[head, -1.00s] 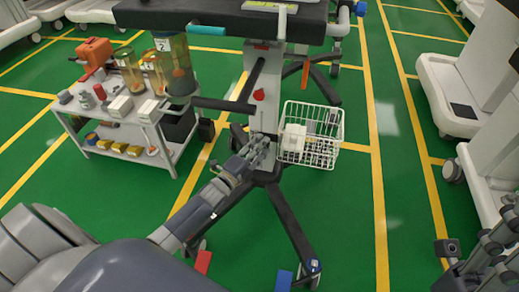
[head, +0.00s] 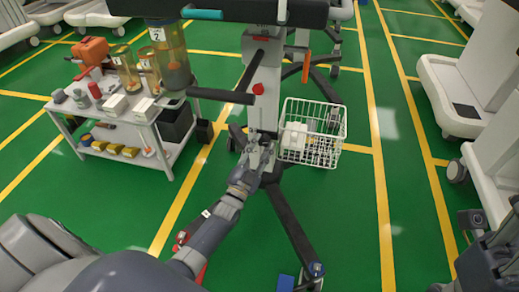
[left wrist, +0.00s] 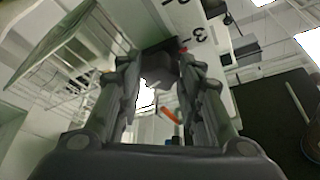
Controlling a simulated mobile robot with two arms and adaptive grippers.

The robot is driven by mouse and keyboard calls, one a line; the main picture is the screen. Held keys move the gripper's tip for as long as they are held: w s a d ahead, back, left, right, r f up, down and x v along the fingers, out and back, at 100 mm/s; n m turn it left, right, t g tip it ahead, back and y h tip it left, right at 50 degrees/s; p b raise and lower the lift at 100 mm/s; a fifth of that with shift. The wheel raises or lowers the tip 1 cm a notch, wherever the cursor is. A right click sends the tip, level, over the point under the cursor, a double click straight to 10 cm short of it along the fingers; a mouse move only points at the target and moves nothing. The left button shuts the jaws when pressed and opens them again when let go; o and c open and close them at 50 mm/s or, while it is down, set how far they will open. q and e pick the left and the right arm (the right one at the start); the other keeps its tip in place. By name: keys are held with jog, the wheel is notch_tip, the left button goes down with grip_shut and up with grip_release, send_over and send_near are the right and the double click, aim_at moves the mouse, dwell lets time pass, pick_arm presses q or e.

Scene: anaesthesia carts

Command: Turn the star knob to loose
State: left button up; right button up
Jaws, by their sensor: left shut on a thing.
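My left gripper (head: 262,146) reaches to the lower part of the stand's pale column (head: 262,110), just left of the wire basket. In the left wrist view its two fingers (left wrist: 158,78) close from both sides on a dark grey knob-like piece (left wrist: 158,66), which I take for the star knob. The fingers hide most of it, so its shape and turn angle cannot be read. A red knob (head: 258,89) sits higher on the column. Part of my right arm (head: 485,250) shows at the lower right; whether its gripper is open cannot be told.
A white wire basket (head: 312,158) hangs right beside my left gripper. Dark base legs (head: 292,222) spread below. A dark handle (head: 220,96) juts left from the stand. A loaded trolley (head: 115,130) stands left.

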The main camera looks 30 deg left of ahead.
pick_arm(q)
jog(key=n+y, duration=0.1)
jog(key=n, duration=0.1)
jog(key=n+y, duration=0.1)
jog(key=n, duration=0.2)
jog(key=shift+d+f+y+b, duration=0.15)
jog(key=shift+y+b, duration=0.25)
jog(key=shift+w+d+n+y, duration=0.1)
jog(key=shift+n+y, duration=0.55)
jog(key=shift+n, duration=0.75)
jog(key=shift+d+n+y, duration=0.1)
jog(key=shift+n+y, duration=0.55)
jog(key=shift+n, duration=1.05)
jog(key=o, duration=1.1)
jog(key=shift+c, duration=0.2)
jog(key=v, duration=0.8)
